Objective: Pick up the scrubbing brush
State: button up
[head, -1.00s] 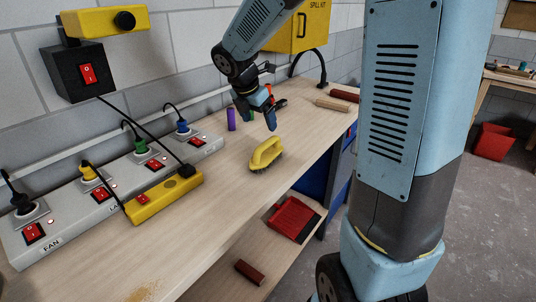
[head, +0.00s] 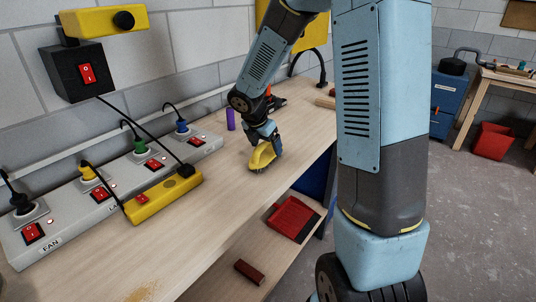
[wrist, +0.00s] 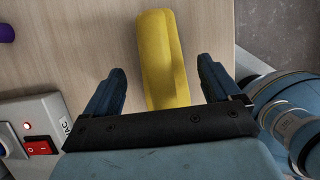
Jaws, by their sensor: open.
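The scrubbing brush (head: 263,156) has a yellow handle and lies on the wooden bench, bristles down, near the bench's front edge. My gripper (head: 268,142) is right over it in the head view and covers part of it. In the wrist view the yellow brush (wrist: 164,60) runs between the two blue fingers of my gripper (wrist: 160,88), with a gap on each side. The fingers are open and not closed on it. The brush's near end is hidden behind the dark gripper body.
Left of the brush are a yellow switch box (head: 165,198) and a long grey socket panel (head: 110,190) with plugs and cables. A purple cylinder (head: 230,119) stands behind. A red dustpan (head: 292,217) lies on the lower shelf. The bench (head: 215,222) in front is clear.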

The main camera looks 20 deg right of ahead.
jog(key=shift+x, duration=1.1)
jog(key=shift+c, duration=0.4)
jog(key=c, duration=1.1)
jog(key=shift+r, duration=0.1)
jog(key=shift+c, duration=0.2)
